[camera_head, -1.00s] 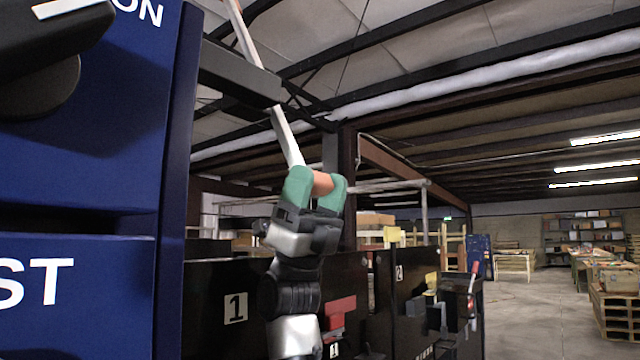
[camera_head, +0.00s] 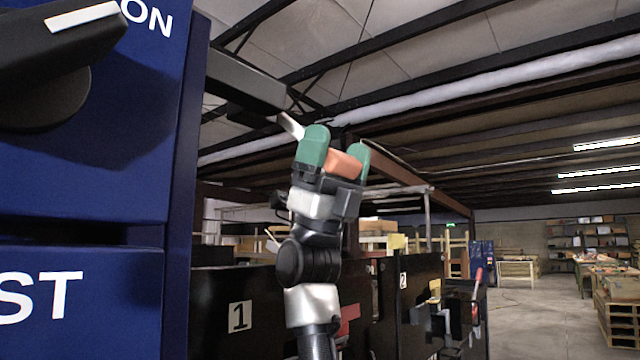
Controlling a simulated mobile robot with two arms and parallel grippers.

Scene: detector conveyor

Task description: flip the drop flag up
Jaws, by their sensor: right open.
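My right gripper (camera_head: 338,142) points up in the middle of the view, with its two green fingers apart. An orange piece (camera_head: 345,162) shows between the fingers; I cannot tell whether they touch it. A short pale bar (camera_head: 290,126), possibly part of the drop flag, slants from the end of a dark beam down toward the left finger. Its lower end is hidden behind that finger, so I cannot tell whether it joins the orange piece. My left gripper is not in view.
A blue panel (camera_head: 100,180) with a black knob (camera_head: 50,75) fills the left side. The dark beam (camera_head: 245,82) juts from behind it. Black boards marked 1 (camera_head: 239,317) and 2 (camera_head: 404,282) stand lower down. Open floor (camera_head: 540,320) lies at the right.

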